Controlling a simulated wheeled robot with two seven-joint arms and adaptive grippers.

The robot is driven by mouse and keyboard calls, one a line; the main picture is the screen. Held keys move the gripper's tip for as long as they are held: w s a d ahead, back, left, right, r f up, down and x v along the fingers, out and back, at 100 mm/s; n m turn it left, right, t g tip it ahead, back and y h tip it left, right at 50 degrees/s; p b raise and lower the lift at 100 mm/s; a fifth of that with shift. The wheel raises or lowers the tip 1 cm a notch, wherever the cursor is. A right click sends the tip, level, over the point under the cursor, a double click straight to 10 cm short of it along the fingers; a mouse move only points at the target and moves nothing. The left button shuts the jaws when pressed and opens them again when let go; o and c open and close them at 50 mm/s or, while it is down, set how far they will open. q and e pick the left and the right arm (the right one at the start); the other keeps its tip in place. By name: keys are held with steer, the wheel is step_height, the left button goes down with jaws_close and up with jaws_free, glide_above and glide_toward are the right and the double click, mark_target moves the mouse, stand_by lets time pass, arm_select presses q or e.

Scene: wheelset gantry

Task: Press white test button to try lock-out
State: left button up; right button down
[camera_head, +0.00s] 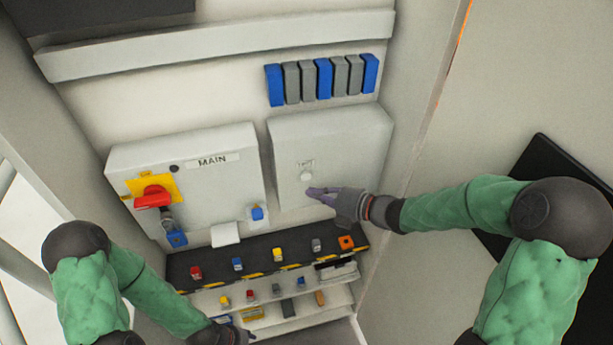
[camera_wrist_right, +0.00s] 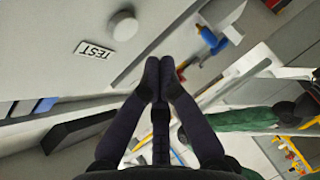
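The white round test button (camera_head: 306,176) sits on the right-hand grey box (camera_head: 340,135), below a small label. In the right wrist view the button (camera_wrist_right: 122,25) is at upper left beside the TEST label (camera_wrist_right: 94,50). My right gripper (camera_head: 318,193) is just below and right of the button in the head view, apparently apart from it. In the wrist view its fingertips (camera_wrist_right: 159,72) are together with nothing between them. My left gripper (camera_head: 240,334) is low at the bottom edge of the head view, and its fingers are too small to read.
The MAIN box (camera_head: 225,190) at left carries a red handle (camera_head: 152,197) on a yellow plate, with a lock and blue tag (camera_head: 176,239) hanging below. A blue item (camera_head: 257,213) hangs at its lower right. Shelves (camera_head: 290,265) below hold several coloured padlocks.

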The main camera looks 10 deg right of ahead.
mark_target(306, 176)
steer(key=shift+w, duration=1.25)
steer(key=shift+w, duration=0.15)
stand_by(0.5)
steer(key=shift+w, duration=0.25)
steer(key=shift+w, duration=0.4)
stand_by(0.7)
steer(key=shift+s+b, duration=0.1)
steer(key=shift+b, duration=0.2)
steer(key=shift+s, duration=0.7)
